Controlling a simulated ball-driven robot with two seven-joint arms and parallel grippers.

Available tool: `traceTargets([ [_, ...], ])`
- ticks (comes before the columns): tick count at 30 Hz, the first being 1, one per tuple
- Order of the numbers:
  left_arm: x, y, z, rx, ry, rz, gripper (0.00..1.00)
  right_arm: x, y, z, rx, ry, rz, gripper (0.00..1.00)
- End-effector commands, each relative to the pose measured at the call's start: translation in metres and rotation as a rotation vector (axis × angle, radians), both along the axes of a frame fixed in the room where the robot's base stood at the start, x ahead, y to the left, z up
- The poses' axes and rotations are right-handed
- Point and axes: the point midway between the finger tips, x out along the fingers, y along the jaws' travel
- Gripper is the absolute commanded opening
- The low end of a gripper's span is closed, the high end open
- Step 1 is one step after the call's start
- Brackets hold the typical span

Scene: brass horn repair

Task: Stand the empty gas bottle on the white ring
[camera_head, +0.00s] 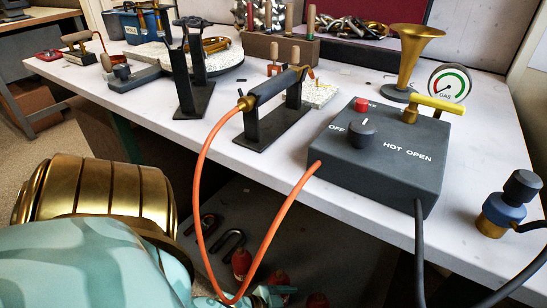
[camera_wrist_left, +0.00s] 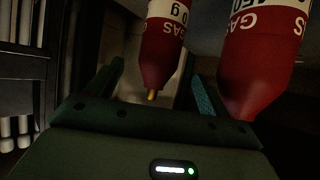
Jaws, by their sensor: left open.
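Red gas bottles stand in the dark space under the bench: one bottle (camera_head: 242,262), a second bottle (camera_head: 278,281) and a third bottle (camera_head: 317,300). In the left wrist view, a red bottle with a white label (camera_wrist_left: 160,52) and a brass tip appears between the fingers of my left gripper (camera_wrist_left: 157,72), which is open. A larger-looking red bottle (camera_wrist_left: 258,65) is at the right, by the right finger. Contact is not clear. I cannot tell which bottle is empty. I do not make out the white ring. My right gripper is not in view.
A grey control box (camera_head: 380,155) with an orange hose (camera_head: 200,160) sits on the white bench (camera_head: 300,210). The hose loops down in front of the bench. A gas gauge (camera_head: 450,84) and a brass horn bell (camera_head: 412,50) stand behind. Dark U-shaped pieces (camera_head: 228,240) are below.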

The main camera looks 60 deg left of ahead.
Motion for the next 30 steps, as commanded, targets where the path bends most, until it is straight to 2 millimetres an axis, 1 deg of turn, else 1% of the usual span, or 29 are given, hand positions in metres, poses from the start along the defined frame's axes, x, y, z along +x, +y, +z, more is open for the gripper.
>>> traceTargets([
  [1, -0.009, 0.002, 0.014, 0.0, -0.007, 0.0, 0.8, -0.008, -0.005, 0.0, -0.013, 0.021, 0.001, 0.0],
  [4, -0.028, 0.006, 0.024, 0.0, -0.006, 0.0, 0.8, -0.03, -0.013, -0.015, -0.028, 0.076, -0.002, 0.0],
  [6, -0.035, 0.007, 0.024, 0.001, -0.004, 0.0, 0.8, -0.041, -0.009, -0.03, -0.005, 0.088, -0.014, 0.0],
  [10, -0.045, 0.009, 0.028, 0.0, -0.003, 0.0, 0.8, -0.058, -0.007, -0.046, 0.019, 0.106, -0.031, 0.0],
  [13, -0.05, 0.01, 0.029, 0.001, -0.001, 0.0, 0.8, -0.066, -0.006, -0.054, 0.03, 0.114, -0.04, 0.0],
  [18, -0.052, 0.01, 0.029, 0.002, 0.001, -0.001, 0.8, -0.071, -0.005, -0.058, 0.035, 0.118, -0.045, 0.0],
  [20, -0.055, 0.009, 0.026, 0.015, 0.016, 0.0, 0.8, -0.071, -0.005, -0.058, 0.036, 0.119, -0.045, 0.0],
  [22, -0.067, 0.007, 0.017, 0.061, 0.077, 0.002, 0.8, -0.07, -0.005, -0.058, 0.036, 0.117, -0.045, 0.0],
  [23, -0.075, 0.005, 0.011, 0.093, 0.118, 0.002, 0.8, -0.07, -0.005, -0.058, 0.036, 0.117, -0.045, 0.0],
  [26, -0.117, -0.002, -0.012, 0.236, 0.316, -0.02, 0.8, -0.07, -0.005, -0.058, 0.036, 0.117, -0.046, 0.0],
  [27, -0.138, -0.005, -0.02, 0.299, 0.412, -0.039, 0.8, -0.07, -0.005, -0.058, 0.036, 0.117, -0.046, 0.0],
  [28, -0.155, -0.008, -0.024, 0.342, 0.485, -0.057, 0.8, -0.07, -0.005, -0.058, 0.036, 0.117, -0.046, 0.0],
  [29, -0.172, -0.01, -0.027, 0.384, 0.555, -0.079, 0.8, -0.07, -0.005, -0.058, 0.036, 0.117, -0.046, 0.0],
  [30, -0.194, -0.013, -0.03, 0.434, 0.648, -0.114, 0.8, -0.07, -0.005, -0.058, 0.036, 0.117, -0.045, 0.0],
])
